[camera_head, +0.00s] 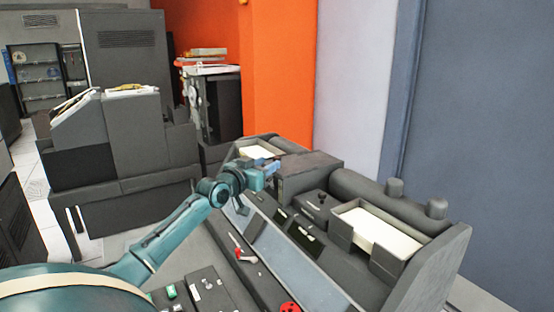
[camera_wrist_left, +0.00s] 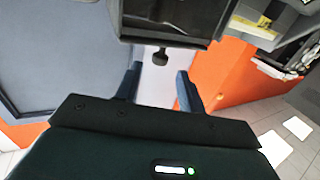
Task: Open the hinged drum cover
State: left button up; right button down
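The drum cover appears to be the dark grey box-shaped housing (camera_head: 308,174) on top of the card punch machine, left of its middle. In the left wrist view a dark box-shaped part (camera_wrist_left: 175,22) fills the top, with a small dark knob (camera_wrist_left: 160,58) sticking out beneath it. My left gripper (camera_head: 271,168) is at the left side of the housing. In the wrist view its two blue fingers (camera_wrist_left: 158,85) stand apart with nothing between them, and the knob lies just beyond the fingertips, roughly centred. Contact is not visible. My right gripper is not in view.
A card tray (camera_head: 375,233) is at the machine's right, and another card holder (camera_head: 262,151) is behind my left gripper. A red-and-white lever (camera_head: 244,255) and a red knob (camera_head: 290,307) stand at the front. Grey cabinets (camera_head: 135,140) stand at the left.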

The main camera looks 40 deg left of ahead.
aim_at(275, 159)
pick_arm(q)
jog(key=shift+w+a+b, duration=0.15)
jog(key=shift+w+b, duration=0.05)
jog(key=shift+w, duration=1.25)
jog(key=shift+w+a+b, duration=0.15)
jog(key=shift+w+b, duration=0.05)
jog(key=shift+w, duration=1.2)
jog(key=shift+c, duration=0.3)
grip_shut()
